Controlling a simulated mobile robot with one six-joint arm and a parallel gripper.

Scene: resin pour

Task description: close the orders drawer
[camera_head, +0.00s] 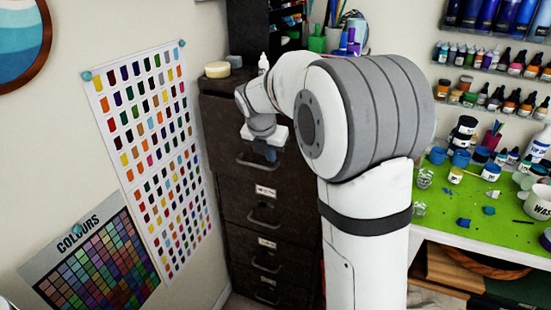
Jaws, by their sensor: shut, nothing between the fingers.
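A dark brown filing cabinet (228,195) stands in the corner, with several drawers stacked one above another. Its top drawer (228,140) has a curved metal handle (258,163); the lower drawers have similar handles and small pale labels, too small to read. I cannot tell from the lettering which one is the orders drawer. My gripper (271,155) is shut and empty, pointing down in front of the top drawer's face, close above its handle. Whether it touches the drawer is unclear. My arm hides the cabinet's right side, and how far any drawer stands out is hard to judge.
A round cream-coloured item (217,69) and a small white bottle (263,63) stand on the cabinet top. Colour charts (150,140) hang on the left wall. A green work surface (480,225) with paint pots and bottles is at right, beyond my arm.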

